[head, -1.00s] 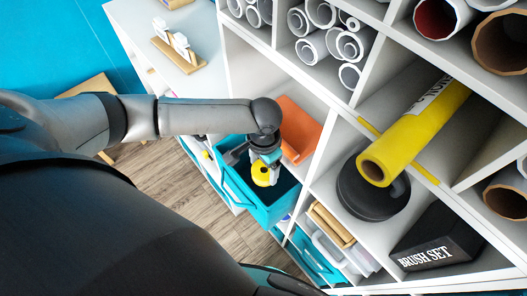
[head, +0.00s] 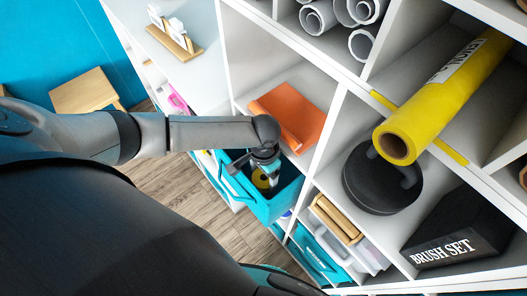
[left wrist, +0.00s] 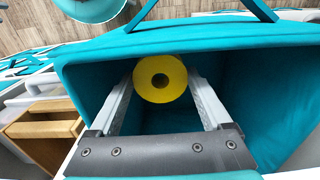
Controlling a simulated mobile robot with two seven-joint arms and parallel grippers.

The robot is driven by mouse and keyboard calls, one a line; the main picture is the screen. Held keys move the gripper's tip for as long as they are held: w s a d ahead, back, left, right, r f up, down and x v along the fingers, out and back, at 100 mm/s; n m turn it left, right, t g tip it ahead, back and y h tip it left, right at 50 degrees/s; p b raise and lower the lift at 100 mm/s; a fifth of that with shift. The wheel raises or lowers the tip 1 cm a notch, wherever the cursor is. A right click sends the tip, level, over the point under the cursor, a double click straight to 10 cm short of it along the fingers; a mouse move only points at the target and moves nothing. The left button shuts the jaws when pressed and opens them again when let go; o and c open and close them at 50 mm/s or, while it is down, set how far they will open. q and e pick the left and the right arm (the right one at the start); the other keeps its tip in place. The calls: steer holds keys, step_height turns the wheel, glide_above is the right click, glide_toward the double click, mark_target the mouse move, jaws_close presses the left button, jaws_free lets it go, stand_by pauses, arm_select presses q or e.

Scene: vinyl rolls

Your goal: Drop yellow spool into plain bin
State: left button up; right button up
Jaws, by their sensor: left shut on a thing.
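The yellow spool (left wrist: 160,78) shows end-on with its dark centre hole in the left wrist view. My left gripper (left wrist: 162,84) is shut on it, with one finger on each side. The head view shows the spool (head: 260,178), partly hidden by the gripper (head: 266,177), within the opening of a teal fabric bin (head: 270,208). The bin also shows in the left wrist view (left wrist: 255,65), its walls around the spool and no label visible on it. I cannot tell how far the spool is above the bin's floor. My right gripper is not in view.
An orange box (head: 290,113) stands on the shelf by the bin. A black round case (head: 382,180), a yellow roll (head: 440,100) and a brush set box (head: 445,240) fill compartments to the right. A wooden stool (head: 88,92) stands on the floor at left.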

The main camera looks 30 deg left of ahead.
arm_select(q)
step_height(320, 180, down, 10)
steer(key=b, duration=0.5)
steer(key=shift+r, duration=0.25)
stand_by(0.5)
steer(key=o, duration=1.2)
steer(key=shift+c, duration=0.2)
step_height(320, 180, up, 21)
steer(key=p, duration=2)
